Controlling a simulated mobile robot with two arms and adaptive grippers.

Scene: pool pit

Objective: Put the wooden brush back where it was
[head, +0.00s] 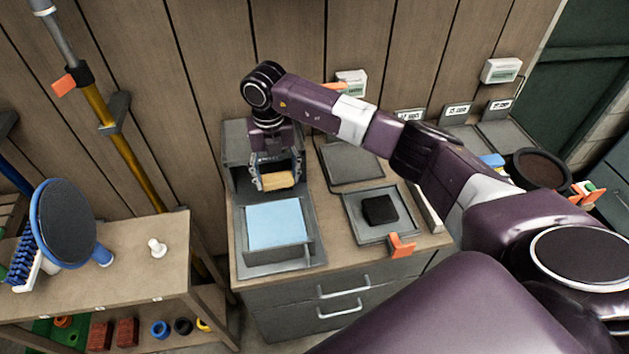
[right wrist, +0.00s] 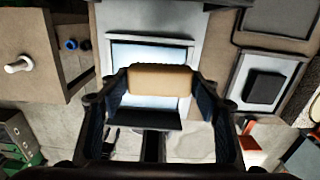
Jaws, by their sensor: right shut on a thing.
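The wooden brush (head: 278,181), a pale tan block, is held between the fingers of my right gripper (head: 277,177) above the counter. In the right wrist view the brush (right wrist: 160,78) spans between the two fingers (right wrist: 160,95), with its long side across. A dark grey open holder (head: 236,155) is behind and below the gripper in the head view. A grey tray (head: 240,262) with a light blue pad (head: 276,223) stands just in front. I cannot tell whether the brush touches either one. The left gripper is not in view.
A grey tray (head: 352,228) with a black block (head: 380,209) and an empty dark tray (head: 350,166) lie to the right. A wooden bench (head: 130,262) with a white peg (head: 157,247) and a round blue-rimmed brush (head: 66,222) stands left. A plank wall (head: 215,60) closes the back.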

